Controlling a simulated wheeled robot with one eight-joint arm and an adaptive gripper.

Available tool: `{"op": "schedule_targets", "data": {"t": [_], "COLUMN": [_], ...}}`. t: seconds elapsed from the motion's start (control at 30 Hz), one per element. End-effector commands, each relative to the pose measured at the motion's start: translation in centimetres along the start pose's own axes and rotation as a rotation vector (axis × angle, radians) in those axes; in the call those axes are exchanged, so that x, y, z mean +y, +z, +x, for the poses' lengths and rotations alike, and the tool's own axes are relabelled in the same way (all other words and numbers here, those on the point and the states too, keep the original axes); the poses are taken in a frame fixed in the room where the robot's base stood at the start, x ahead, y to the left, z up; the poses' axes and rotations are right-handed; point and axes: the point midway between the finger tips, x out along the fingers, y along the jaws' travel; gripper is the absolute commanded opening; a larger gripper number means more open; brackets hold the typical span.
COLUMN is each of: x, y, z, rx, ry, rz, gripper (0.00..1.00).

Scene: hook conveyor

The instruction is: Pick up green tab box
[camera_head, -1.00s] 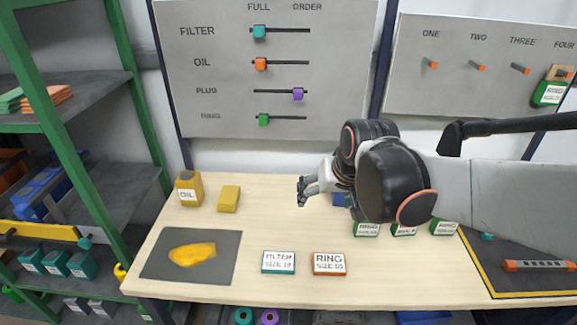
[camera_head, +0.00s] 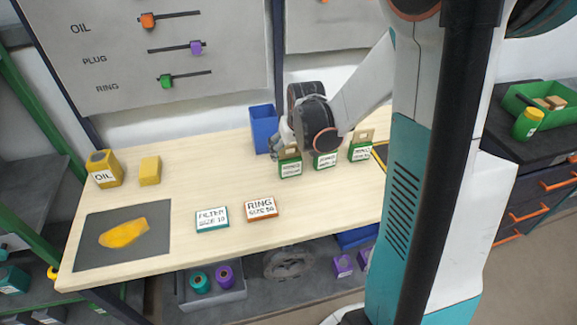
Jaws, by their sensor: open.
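Three green boxes with white labels and tan tabs on top stand in a row on the table's back right: the left green box (camera_head: 290,168), the middle green box (camera_head: 325,161) and the right green box (camera_head: 361,151). My gripper (camera_head: 279,146) is open, just above and to the left of the left box, near its tab. Whether it touches the tab is too small to tell. My arm partly covers the top of the middle box. The label text is too small to read surely.
A blue bin (camera_head: 264,128) stands close behind my gripper. The ring box (camera_head: 261,208) and filter box (camera_head: 212,219) lie toward the front edge. A yellow oil can (camera_head: 103,169), a yellow block (camera_head: 150,170) and a dark mat (camera_head: 88,238) are at left. The middle table is clear.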

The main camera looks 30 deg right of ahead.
Motion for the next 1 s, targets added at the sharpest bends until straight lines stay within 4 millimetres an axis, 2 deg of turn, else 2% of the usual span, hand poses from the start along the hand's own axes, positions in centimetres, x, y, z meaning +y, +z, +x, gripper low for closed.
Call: {"op": "schedule_targets", "data": {"t": [0.1,0.37,0.63,0.9,0.93,1.0], "x": [0.0,-0.1,-0.3,-0.3,-0.3,-0.3], "y": [0.0,0.1,0.1,0.0,0.0,0.0], "z": [1.4,2.7,6.5,6.9,6.9,6.9], "rx": [0.000,0.000,0.000,0.000,0.000,0.000], "ry": [0.000,0.000,0.000,0.000,0.000,0.000], "rz": [0.000,0.000,0.000,0.000,0.000,0.000], "gripper": [0.83,0.83,0.83,0.83,0.81,0.65]}}
